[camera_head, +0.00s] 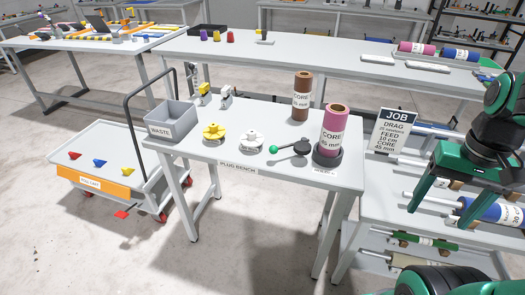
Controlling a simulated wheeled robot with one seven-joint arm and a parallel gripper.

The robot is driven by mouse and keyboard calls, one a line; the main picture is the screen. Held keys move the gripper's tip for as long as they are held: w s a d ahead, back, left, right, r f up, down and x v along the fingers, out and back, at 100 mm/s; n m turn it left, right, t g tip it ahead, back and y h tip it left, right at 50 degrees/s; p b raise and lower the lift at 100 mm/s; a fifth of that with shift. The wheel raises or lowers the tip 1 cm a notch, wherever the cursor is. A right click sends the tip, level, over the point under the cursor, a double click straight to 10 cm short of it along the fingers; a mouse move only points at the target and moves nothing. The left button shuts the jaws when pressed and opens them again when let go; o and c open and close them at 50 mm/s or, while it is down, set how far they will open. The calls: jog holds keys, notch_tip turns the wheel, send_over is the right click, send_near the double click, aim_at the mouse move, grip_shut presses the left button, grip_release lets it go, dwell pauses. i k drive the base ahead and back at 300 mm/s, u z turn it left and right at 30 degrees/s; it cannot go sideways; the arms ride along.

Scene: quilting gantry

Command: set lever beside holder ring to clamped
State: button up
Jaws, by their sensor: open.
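The lever (287,148) has a green ball on its left end and a dark hub on its right. It lies roughly level on the plug bench. The black holder ring (327,158) stands to its right near the bench's right edge, with a magenta core (335,130) upright in it. The label in front of the ring is too small to read. My gripper (438,219) has green fingers spread wide and empty. It is at the right, above the lower rack and apart from the lever and ring.
A brown core (301,97) stands behind the lever. A yellow plug (214,132), a white plug (251,140) and a grey waste bin (171,122) are on the bench's left. A job sign (391,130) stands between the bench and my gripper.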

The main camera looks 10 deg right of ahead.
aim_at(303, 147)
jog(key=u, duration=0.25)
jog(key=i, duration=0.85)
jog(key=u, duration=0.1)
